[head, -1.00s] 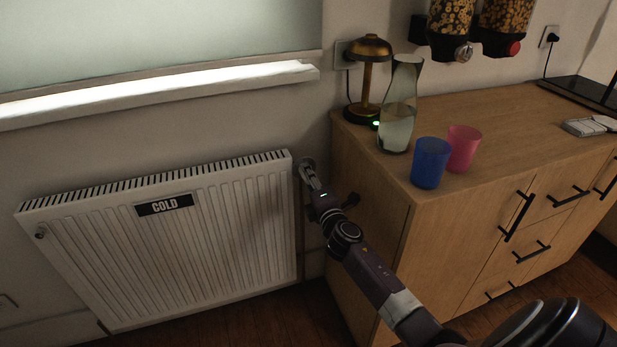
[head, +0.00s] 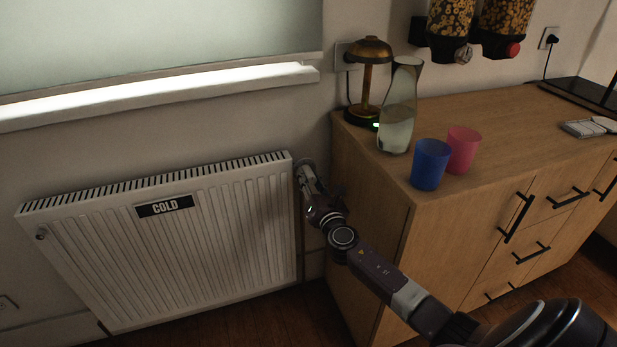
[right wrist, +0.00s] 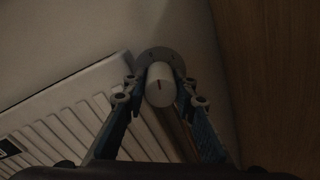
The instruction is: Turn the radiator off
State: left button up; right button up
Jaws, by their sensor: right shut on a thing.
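The white ribbed radiator (head: 170,240) hangs on the wall at left in the head view, with a black label (head: 164,206) reading "COLD" on its front. Part of it shows at left in the right wrist view (right wrist: 60,110). My right gripper (head: 303,172) is at the radiator's upper right corner. In the right wrist view its two fingers (right wrist: 160,92) are shut on either side of the white round valve knob (right wrist: 160,84), which has a dark mark on its face. In the head view the gripper mostly hides the knob. My left gripper is not in view.
A wooden cabinet (head: 370,200) stands close to the right of my right gripper. On it are a glass carafe (head: 398,110), a lamp (head: 370,50), a blue cup (head: 429,165) and a pink cup (head: 463,150). A window sill (head: 160,92) runs above the radiator.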

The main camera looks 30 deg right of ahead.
jog(key=shift+f+n, duration=0.1)
jog(key=shift+n, duration=0.5)
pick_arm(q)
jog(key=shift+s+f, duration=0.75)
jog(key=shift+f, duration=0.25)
pick_arm(e)
jog(key=shift+n, duration=0.8)
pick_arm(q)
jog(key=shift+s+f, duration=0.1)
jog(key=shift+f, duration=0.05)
pick_arm(e)
jog(key=o, duration=1.1)
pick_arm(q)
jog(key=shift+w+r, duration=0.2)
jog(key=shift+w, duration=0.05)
pick_arm(e)
jog(key=shift+o, duration=0.3)
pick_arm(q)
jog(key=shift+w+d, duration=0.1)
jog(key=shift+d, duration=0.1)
pick_arm(e)
jog(key=shift+s, duration=0.1)
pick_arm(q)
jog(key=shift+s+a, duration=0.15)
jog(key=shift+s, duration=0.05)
pick_arm(e)
jog(key=v, duration=1.2)
